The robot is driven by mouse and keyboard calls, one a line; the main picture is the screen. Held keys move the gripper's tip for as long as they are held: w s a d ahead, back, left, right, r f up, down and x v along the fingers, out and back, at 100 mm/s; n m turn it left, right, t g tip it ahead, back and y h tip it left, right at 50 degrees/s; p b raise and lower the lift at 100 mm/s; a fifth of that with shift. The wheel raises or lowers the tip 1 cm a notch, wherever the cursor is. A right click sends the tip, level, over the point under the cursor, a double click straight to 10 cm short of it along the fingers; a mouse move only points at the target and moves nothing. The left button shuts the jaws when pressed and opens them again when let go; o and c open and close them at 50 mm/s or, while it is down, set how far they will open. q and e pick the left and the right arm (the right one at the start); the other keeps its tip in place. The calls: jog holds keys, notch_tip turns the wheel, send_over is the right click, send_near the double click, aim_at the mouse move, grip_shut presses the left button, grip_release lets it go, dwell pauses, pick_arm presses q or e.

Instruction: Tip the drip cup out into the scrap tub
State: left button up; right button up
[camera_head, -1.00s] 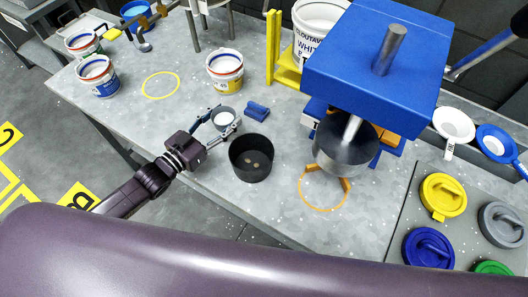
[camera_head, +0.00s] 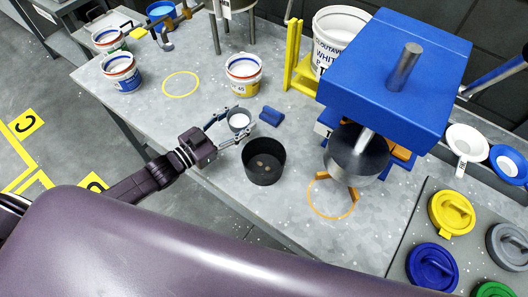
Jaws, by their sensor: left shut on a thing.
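A small grey cup (camera_head: 238,115), which looks like the drip cup, has pale contents or a pale inside. I cannot tell whether the cup's base touches the table. The black scrap tub (camera_head: 263,176) is just in front and to the right, with a few pale round bits on its floor. The cup is beside the tub, not over it. My right gripper is not in view.
A blue block (camera_head: 271,116) lies right of the cup. A labelled pail (camera_head: 243,76) stands behind. Free table lies around the yellow ring (camera_head: 181,84).

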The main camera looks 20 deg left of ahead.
aim_at(247, 123)
pick_arm(q)
jog(key=shift+s+d+r+m, duration=0.2)
jog(key=shift+r+m, duration=0.1)
jog(key=shift+r, duration=0.15)
jog(key=shift+s+d+f, duration=0.1)
jog(key=shift+d, duration=0.05)
jog(key=shift+s+d+r+m, duration=0.2)
jog(key=shift+d+m, duration=0.1)
jog(key=shift+m, duration=0.2)
jog(key=shift+s+d+r+m, duration=0.15)
jog(key=shift+s+d+m, duration=0.1)
jog(key=shift+m, duration=0.25)
jog(key=shift+d, duration=0.1)
jog(key=shift+s+d+r+m+t+b, duration=0.3)
jog(key=shift+s+d+m+b, duration=0.15)
jog(key=shift+m, duration=0.35)
jog(key=shift+s+d+r, duration=0.1)
jog(key=shift+d+r, duration=0.05)
jog(key=shift+r, duration=0.05)
jog(key=shift+s+d+r+m, duration=0.1)
jog(key=shift+r+m, duration=0.15)
jog(key=shift+m, duration=0.15)
jog(key=shift+s+d+r+m+h, duration=0.3)
jog(key=shift+d+r+m, duration=0.1)
jog(key=shift+r+m, duration=0.1)
jog(key=shift+s+d+r+m+t+b, duration=0.25)
jog(key=shift+m+b, duration=0.2)
jog(key=shift+m, duration=0.45)
